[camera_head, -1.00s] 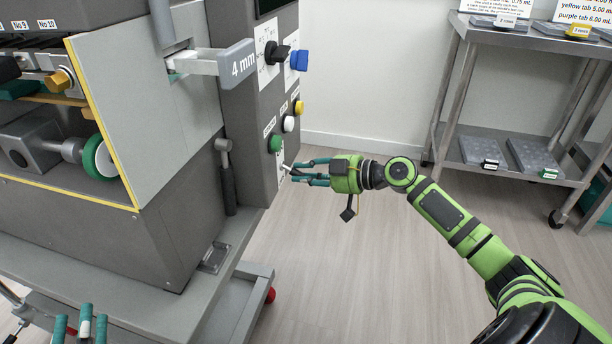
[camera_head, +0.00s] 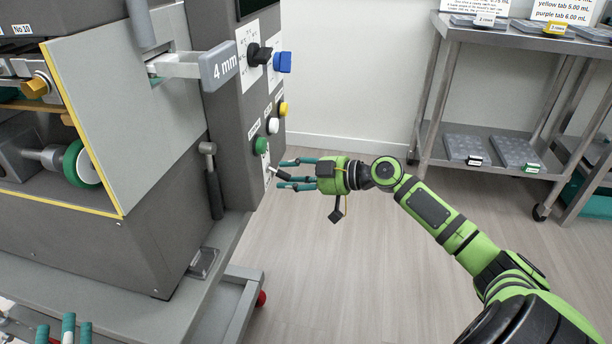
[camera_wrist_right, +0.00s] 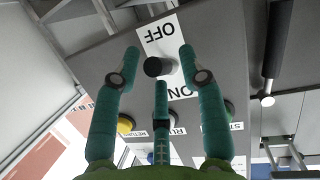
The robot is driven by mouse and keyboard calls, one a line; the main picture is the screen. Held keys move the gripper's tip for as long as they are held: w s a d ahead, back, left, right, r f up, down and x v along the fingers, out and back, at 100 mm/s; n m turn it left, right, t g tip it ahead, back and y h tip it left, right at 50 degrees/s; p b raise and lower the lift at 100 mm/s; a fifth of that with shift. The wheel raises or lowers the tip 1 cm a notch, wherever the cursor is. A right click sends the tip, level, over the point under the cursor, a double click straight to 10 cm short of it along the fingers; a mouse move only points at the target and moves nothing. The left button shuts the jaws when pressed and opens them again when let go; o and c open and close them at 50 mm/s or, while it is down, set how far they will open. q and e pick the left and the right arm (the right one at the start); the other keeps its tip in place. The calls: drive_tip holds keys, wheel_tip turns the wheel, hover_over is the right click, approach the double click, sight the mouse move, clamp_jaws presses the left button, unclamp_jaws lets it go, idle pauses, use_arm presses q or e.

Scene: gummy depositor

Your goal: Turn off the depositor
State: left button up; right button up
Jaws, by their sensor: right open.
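The depositor (camera_head: 160,190) is the large grey machine on the left of the head view. Its power switch is a short black lever (camera_wrist_right: 158,67) on a white plate marked OFF and ON, which appears upside down in the right wrist view. The plate (camera_head: 267,174) also shows low on the panel in the head view. My right gripper (camera_head: 283,173) is open, its teal fingers spread around the lever close to the panel. In the wrist view, I cannot tell whether any finger touches the lever. My left gripper (camera_head: 65,330) shows only its separated fingertips at the bottom left.
Green (camera_head: 262,145), white (camera_head: 273,126) and yellow (camera_head: 283,109) buttons sit above the switch. A black knob (camera_head: 259,54) and a blue knob (camera_head: 282,62) are higher up. A steel shelf (camera_head: 480,180) stands at the back right. Floor beside the machine is clear.

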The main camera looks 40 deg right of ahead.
drive_tip(key=v, duration=1.1)
drive_tip(key=shift+s, duration=0.35)
drive_tip(key=shift+d, duration=0.15)
